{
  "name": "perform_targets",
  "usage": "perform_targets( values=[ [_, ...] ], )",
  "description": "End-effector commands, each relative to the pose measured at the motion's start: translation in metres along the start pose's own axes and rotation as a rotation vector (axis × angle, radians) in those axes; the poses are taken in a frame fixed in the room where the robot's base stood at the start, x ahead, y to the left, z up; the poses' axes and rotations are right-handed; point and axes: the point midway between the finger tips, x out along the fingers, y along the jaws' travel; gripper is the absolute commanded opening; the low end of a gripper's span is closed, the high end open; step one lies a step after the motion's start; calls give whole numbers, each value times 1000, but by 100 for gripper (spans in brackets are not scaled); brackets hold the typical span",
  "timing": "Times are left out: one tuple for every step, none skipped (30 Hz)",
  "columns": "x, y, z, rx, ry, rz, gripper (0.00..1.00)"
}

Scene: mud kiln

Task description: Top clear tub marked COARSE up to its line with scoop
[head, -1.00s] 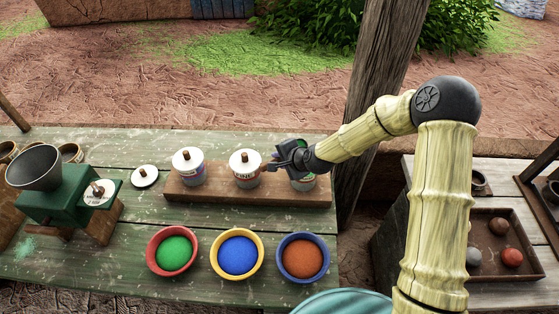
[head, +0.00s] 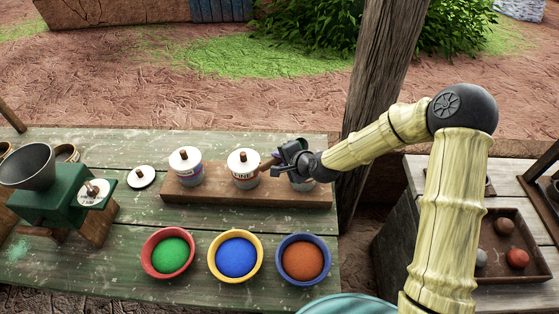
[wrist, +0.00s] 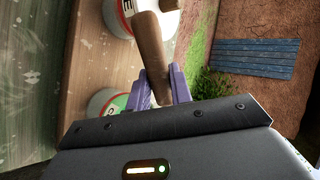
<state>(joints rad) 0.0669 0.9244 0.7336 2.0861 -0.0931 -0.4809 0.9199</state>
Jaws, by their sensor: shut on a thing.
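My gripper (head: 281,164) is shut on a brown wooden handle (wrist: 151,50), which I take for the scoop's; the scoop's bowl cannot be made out. In the wrist view the handle runs up from between my purple fingers (wrist: 160,88). The rack holds three tubs. The left tub (head: 187,175) and middle tub (head: 245,179) have white knobbed lids; the middle one seems to read FINE. The right tub (head: 306,185) is mostly hidden behind my gripper; the wrist view shows a pale tub with green (wrist: 103,98). No COARSE marking is readable.
Red, yellow and blue-rimmed bowls hold green (head: 171,254), blue (head: 236,257) and orange (head: 302,260) powder in front of the rack (head: 213,194). A loose lid (head: 141,177) lies left of it. A green grinder (head: 60,208) stands far left. A wooden post (head: 372,95) rises behind right.

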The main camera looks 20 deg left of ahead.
Motion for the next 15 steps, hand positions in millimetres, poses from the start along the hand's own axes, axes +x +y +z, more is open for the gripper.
perform_targets(
  values=[
    [1, 2, 0, 0, -1, -6, 0],
    [1, 2, 0, 0, -1, -9, 0],
    [1, 2, 0, 0, -1, -13, 0],
    [1, 2, 1, 0, -2, -17, 0],
    [1, 2, 1, 0, -2, -20, 0],
    [1, 2, 0, 0, -1, -24, 0],
    [1, 2, 0, -1, -1, -28, 0],
    [1, 2, 0, -1, -1, -31, 0],
    [1, 2, 0, -1, 0, -35, 0],
    [1, 3, 0, -1, 0, -39, 0],
    [1, 3, 0, -1, 0, -42, 0],
    [0, 3, 0, -2, 0, -46, 0],
    [0, 3, 0, -2, -1, -49, 0],
    [0, 3, 0, -2, -1, -53, 0],
    [0, 3, 0, -3, -1, -57, 0]
  ],
)
